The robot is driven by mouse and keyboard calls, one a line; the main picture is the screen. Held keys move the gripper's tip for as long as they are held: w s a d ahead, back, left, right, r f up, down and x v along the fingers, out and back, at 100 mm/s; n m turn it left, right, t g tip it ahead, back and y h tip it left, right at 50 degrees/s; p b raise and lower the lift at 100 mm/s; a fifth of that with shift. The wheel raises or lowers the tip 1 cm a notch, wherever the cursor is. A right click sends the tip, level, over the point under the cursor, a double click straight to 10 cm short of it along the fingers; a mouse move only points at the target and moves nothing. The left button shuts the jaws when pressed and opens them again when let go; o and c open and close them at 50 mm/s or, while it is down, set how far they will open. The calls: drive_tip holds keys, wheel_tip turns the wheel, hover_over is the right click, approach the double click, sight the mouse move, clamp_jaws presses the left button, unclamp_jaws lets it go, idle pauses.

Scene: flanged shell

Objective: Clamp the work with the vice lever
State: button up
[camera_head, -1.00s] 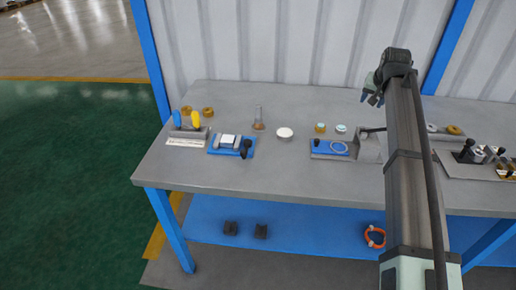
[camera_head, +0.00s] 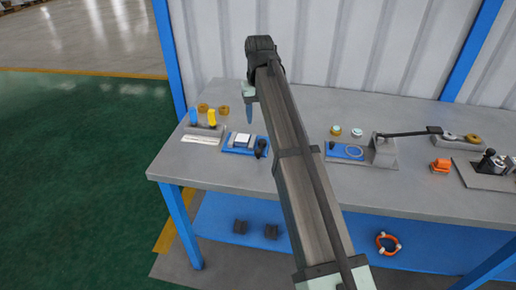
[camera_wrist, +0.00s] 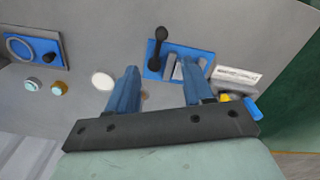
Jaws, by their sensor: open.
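In the wrist view the lever (camera_wrist: 157,47) stands at the left end of the blue plate, and the grey jaws (camera_wrist: 182,68) are partly behind a finger. My gripper (camera_wrist: 158,68) is open and empty, its blue fingers pointing toward the vice from some distance above the bench. In the head view one blue finger (camera_head: 251,116) shows; my arm hides the rest.
A block with blue and yellow handles (camera_head: 205,130) stands left of the vice. A white disc (camera_wrist: 103,81) lies near it in the wrist view. A blue fixture with a ring (camera_head: 347,152), a grey block with a long dark bar (camera_head: 410,133) and an orange part (camera_head: 440,166) are farther right.

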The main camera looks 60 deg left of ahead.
sight(258, 151)
wheel_tip(258, 151, down, 14)
drive_tip(key=shift+s+r, duration=0.1)
drive_tip(key=shift+s, duration=0.05)
idle(0.5)
clamp_jaws()
idle(0.5)
